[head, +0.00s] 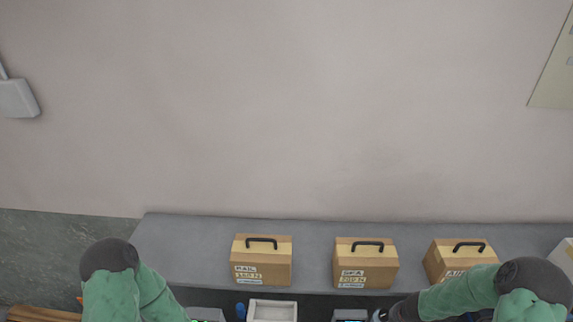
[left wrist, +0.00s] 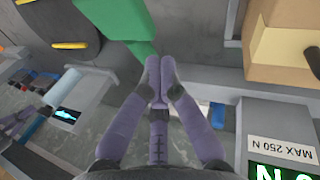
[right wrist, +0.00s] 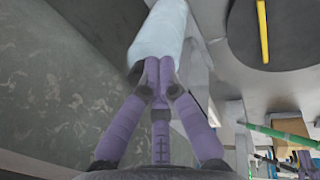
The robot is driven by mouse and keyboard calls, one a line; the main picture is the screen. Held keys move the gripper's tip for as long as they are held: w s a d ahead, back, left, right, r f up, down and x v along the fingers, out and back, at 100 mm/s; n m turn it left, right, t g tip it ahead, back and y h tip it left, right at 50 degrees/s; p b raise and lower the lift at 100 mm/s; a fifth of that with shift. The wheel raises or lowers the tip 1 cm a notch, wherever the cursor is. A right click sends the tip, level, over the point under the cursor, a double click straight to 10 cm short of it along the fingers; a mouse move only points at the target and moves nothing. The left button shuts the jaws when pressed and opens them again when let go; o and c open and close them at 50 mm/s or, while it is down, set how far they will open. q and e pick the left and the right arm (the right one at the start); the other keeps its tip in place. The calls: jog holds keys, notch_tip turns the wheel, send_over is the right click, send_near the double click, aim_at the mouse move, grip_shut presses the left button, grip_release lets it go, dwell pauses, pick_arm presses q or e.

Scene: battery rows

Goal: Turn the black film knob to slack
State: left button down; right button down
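A dark disc with a yellow bar (right wrist: 263,32), which looks like a knob, is at the upper right of the right wrist view. Another dark rounded part with a yellow bar (left wrist: 70,45) is at the upper left of the left wrist view; I cannot tell which is the film knob. My left gripper (left wrist: 160,72) has its purple fingertips together, near a green tapered part (left wrist: 120,25). My right gripper (right wrist: 158,72) also has its fingertips together, in front of a pale cylinder (right wrist: 160,32); contact is unclear.
Cardboard boxes with black handles (head: 260,271) stand along the grey shelf (head: 190,245). A white tray (head: 258,313) is at the bottom middle. A "MAX 250 N" label (left wrist: 283,150) is right of my left gripper. A green rod (right wrist: 280,136) is at the right.

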jog(key=shift+w+d+r, duration=0.1)
jog(key=shift+w+d, duration=0.05)
dwell(0.4)
jog(key=p+v, duration=0.1)
jog(key=v, duration=0.1)
jog(key=p+v, duration=0.3)
jog(key=shift+w+r, duration=0.15)
jog(key=shift+r, duration=0.35)
dwell(0.4)
